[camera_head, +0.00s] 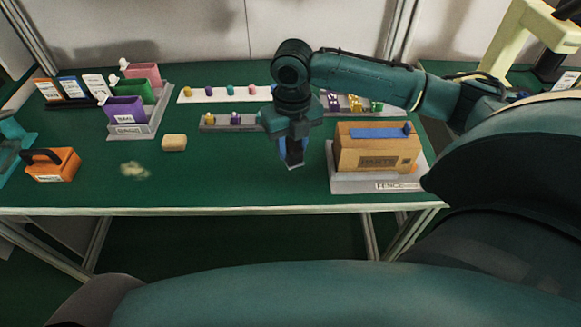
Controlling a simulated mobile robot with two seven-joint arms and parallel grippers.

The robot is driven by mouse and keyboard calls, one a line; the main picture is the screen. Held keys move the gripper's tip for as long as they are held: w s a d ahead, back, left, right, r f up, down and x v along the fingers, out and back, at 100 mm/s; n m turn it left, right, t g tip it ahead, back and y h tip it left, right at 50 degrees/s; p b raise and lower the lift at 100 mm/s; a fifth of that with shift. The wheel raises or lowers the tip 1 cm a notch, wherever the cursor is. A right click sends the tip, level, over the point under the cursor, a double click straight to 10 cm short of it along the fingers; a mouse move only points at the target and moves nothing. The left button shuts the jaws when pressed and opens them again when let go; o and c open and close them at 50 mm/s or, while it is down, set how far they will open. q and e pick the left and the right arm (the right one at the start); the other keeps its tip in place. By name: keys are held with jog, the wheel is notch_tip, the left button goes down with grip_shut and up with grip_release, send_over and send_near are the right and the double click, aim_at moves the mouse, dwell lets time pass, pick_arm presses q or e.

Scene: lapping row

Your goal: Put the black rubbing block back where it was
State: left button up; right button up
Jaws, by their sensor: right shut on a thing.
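My right gripper (292,163) points down over the green bench top, left of the cardboard box. It is shut on a small dark piece with a pale lower edge, which fits the black rubbing block; the fingers hide most of it, and I cannot tell whether it touches the bench. An orange block with a black handle (52,165) sits at the left of the bench.
A cardboard box (374,156) stands on a grey base marked FENCE. Purple, green and pink bins (125,110) stand at back left. A tan block (174,143) lies mid-left, near a pale smear (134,169). Grey (220,122) and white (205,95) strips bear small coloured pieces. The front middle is clear.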

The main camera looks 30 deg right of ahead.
aim_at(292, 165)
jog(key=shift+f, duration=3.2)
jog(key=shift+f, duration=0.1)
jog(key=o, duration=0.9)
